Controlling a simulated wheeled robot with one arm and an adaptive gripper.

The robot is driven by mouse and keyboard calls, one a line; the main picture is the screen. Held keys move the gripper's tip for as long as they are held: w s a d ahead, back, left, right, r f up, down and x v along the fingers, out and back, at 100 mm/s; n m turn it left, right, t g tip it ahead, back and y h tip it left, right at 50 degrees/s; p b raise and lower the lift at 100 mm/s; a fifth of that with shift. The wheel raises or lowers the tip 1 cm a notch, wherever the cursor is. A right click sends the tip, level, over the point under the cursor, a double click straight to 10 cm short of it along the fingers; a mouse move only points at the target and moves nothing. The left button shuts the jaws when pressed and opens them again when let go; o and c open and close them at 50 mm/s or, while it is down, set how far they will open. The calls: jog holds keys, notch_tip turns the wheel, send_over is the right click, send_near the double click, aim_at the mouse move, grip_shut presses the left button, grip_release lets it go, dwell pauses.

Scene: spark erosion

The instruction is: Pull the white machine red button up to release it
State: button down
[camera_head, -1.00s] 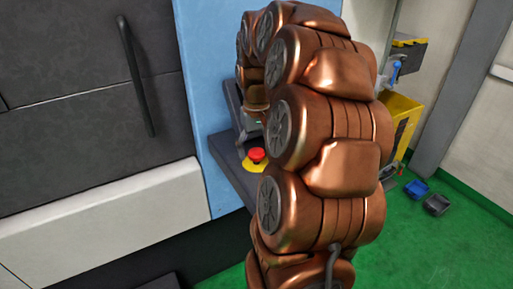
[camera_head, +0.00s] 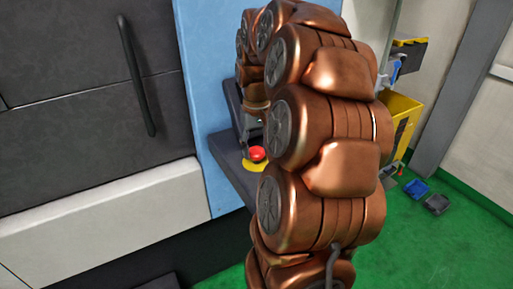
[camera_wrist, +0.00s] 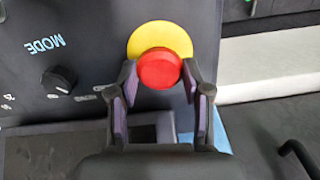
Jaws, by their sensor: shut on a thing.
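The red button (camera_wrist: 158,66) is a round knob on a yellow disc (camera_wrist: 160,31) on the dark panel in the wrist view. It also shows in the head view (camera_head: 257,153), beside my arm. My gripper (camera_wrist: 159,80) has one finger on each side of the button and is shut on it. In the head view my arm hides most of the gripper. Whether the button is pressed in or raised cannot be told.
The dark control panel (camera_wrist: 85,25) carries a black knob (camera_wrist: 59,79) marked MODE to the left of the button. The blue machine face (camera_head: 190,60) rises behind the panel. A yellow bin (camera_head: 401,118) and small blue and dark bins stand at the right on the green floor.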

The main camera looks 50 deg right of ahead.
aim_at(256, 150)
jog(key=shift+r+b, duration=0.45)
jog(key=shift+r, duration=0.15)
jog(key=c, duration=0.5)
grip_release()
notch_tip(256, 150, up, 12)
dwell(0.4)
dwell(0.5)
